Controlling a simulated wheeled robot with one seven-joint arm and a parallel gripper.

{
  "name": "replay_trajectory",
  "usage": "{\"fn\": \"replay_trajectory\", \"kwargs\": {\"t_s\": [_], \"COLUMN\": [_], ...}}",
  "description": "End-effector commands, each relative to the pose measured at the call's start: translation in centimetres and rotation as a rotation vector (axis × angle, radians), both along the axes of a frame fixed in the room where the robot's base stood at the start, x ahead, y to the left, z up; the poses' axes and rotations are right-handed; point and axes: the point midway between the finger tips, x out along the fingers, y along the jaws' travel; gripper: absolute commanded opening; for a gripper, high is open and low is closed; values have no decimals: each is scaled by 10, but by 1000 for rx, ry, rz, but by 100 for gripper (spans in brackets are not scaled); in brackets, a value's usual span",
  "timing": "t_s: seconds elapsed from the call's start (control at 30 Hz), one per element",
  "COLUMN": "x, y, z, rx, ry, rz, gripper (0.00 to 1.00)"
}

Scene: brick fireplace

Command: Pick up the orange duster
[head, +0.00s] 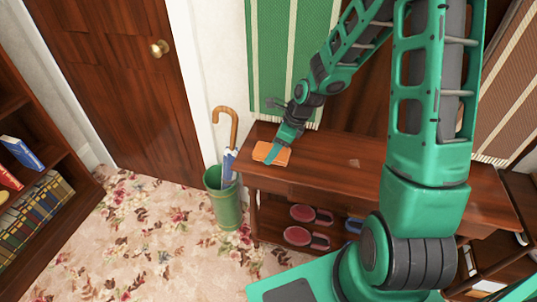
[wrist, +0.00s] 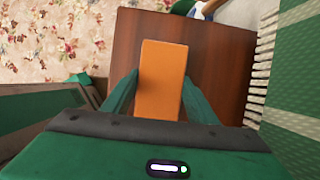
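The orange duster (head: 271,153) is a flat orange block on the left end of the wooden bench (head: 340,178). In the wrist view the duster (wrist: 162,75) lies lengthwise between the two green fingers of my gripper (wrist: 160,95), with the dark wooden top (wrist: 222,60) around it. My gripper (head: 272,156) is low over the duster in the head view. The fingers stand apart, one on each side of the duster; a narrow gap shows at its left, and contact on the right is unclear. The duster's near end is hidden behind the gripper body.
A green umbrella stand (head: 224,205) with a cane-handled umbrella (head: 228,160) stands just left of the bench. Red slippers (head: 305,236) are on the shelf below. A green striped hanging (wrist: 292,80) is close along the back.

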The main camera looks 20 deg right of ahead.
Motion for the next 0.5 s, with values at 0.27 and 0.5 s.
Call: {"fn": "replay_trajectory", "kwargs": {"t_s": [0.27,0.5], "x": [0,0], "y": [0,0], "z": [0,7], "rx": [0,0], "ry": [0,-2], "rz": [0,1], "gripper": [27,27]}}
